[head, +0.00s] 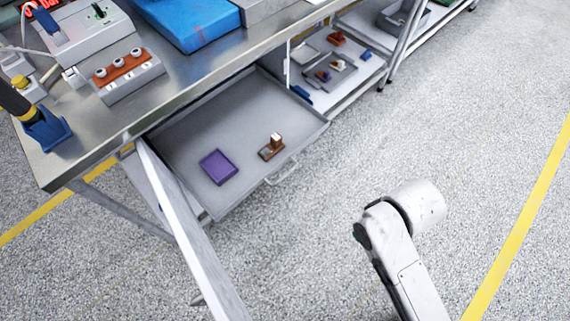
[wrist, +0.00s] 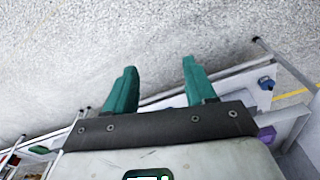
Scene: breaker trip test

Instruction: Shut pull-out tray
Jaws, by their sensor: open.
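The pull-out tray (head: 205,120) is grey and stands pulled out from under the metal workbench in the head view. Its handle (head: 283,175) is on the front edge, facing the open floor. A purple box (head: 218,167) and a small brown and white part (head: 271,148) lie inside the tray. My arm is to the right of the tray in the head view, apart from it; the fingers do not show there. In the wrist view my gripper (wrist: 159,68) has two green fingers spread apart with nothing between them. Whether they touch anything cannot be told.
The workbench top (head: 90,145) carries a blue case (head: 190,22) and a block of switches (head: 125,75). A long white panel (head: 190,225) stands at the tray's left. A lower shelf (head: 340,92) with small parts is beyond the tray. Speckled floor lies clear in front.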

